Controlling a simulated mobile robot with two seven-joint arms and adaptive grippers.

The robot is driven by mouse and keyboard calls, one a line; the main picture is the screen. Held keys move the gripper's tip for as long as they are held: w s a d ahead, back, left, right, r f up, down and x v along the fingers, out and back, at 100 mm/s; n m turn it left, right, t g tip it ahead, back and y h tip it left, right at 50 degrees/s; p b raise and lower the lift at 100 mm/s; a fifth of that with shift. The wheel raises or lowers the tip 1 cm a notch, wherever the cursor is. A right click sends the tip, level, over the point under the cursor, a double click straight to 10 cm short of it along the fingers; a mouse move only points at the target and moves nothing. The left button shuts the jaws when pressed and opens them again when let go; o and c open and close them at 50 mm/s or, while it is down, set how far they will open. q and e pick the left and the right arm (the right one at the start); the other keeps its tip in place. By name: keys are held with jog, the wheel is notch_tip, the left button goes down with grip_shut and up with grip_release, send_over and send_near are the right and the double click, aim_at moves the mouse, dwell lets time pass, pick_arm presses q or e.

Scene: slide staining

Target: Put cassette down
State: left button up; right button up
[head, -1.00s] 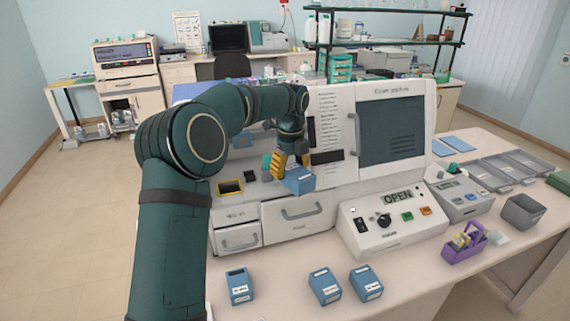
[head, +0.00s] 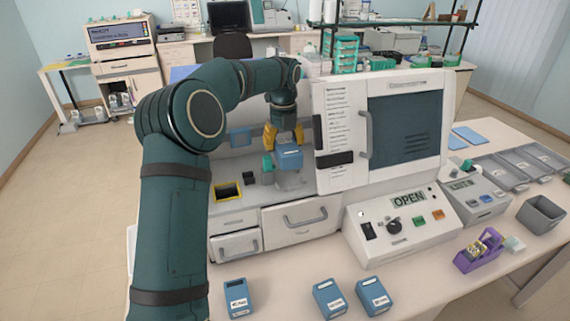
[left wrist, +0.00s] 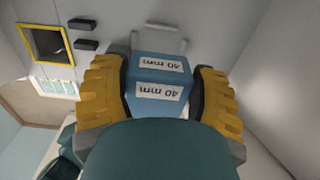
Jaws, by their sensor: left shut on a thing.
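A blue cassette (head: 289,156) with white labels is held between the yellow fingers of my left gripper (head: 284,135). It is in the open bay of the white machine, over a pale block or holder (head: 290,180); I cannot tell if it touches it. In the left wrist view the cassette (left wrist: 160,80) shows two labels reading "40 mm", and the yellow fingers of my left gripper (left wrist: 160,95) press on both its sides. My right gripper is not in view.
Several blue cassettes, such as one at the front (head: 238,298), stand on the table. A yellow-framed dark slot (head: 228,192) is left of the held cassette. The machine's dark-windowed door panel (head: 405,130) stands to the right. A control box (head: 400,222) reads "OPEN".

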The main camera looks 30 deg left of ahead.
pick_arm(q)
jog(key=shift+f, duration=3.05)
jog(key=shift+f, duration=0.1)
jog(key=o, duration=1.3)
notch_tip(320, 180, up, 12)
jog(key=shift+r, duration=0.15)
